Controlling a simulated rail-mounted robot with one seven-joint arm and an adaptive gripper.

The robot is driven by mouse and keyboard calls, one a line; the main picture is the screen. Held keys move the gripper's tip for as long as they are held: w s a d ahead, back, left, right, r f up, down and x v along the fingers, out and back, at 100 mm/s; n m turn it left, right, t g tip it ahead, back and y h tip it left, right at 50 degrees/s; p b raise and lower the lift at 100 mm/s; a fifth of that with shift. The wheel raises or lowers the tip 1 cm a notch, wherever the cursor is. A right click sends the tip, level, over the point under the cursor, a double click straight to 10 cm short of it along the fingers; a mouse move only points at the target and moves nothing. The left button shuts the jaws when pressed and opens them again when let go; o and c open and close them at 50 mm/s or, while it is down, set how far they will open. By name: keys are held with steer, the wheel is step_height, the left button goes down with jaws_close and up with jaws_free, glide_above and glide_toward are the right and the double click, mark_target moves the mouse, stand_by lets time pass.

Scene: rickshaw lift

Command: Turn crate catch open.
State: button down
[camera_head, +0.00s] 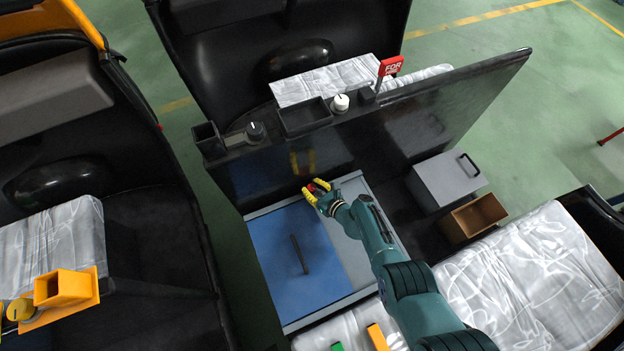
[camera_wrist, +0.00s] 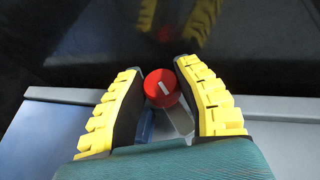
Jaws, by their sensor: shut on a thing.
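The crate catch is a round red knob with a white line (camera_wrist: 158,80); it sits at the back edge of the crate, and only a bit of red (camera_head: 321,184) shows in the head view. The crate is a low grey box with a blue lid (camera_head: 284,270), which has a dark bar handle on top. My gripper (camera_head: 316,189), with yellow ribbed fingers, reaches the crate's back edge. In the wrist view its fingers (camera_wrist: 158,72) stand on both sides of the red knob and are closed on it. The white line on the knob is tilted.
A grey box (camera_head: 447,182) and an open brown box (camera_head: 474,217) lie to the right. Silver-covered seats are around.

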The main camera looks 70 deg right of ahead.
steer(key=shift+n+t+y, duration=0.3)
steer(key=shift+n+y, duration=0.4)
steer(key=c, duration=1)
jaws_free()
steer(key=shift+s+a+r, duration=0.1)
steer(key=shift+s+a, duration=0.1)
steer(key=shift+s, duration=0.4)
steer(key=v, duration=1)
steer(key=shift+s+a+r, duration=0.2)
steer(key=shift+s+r, duration=0.05)
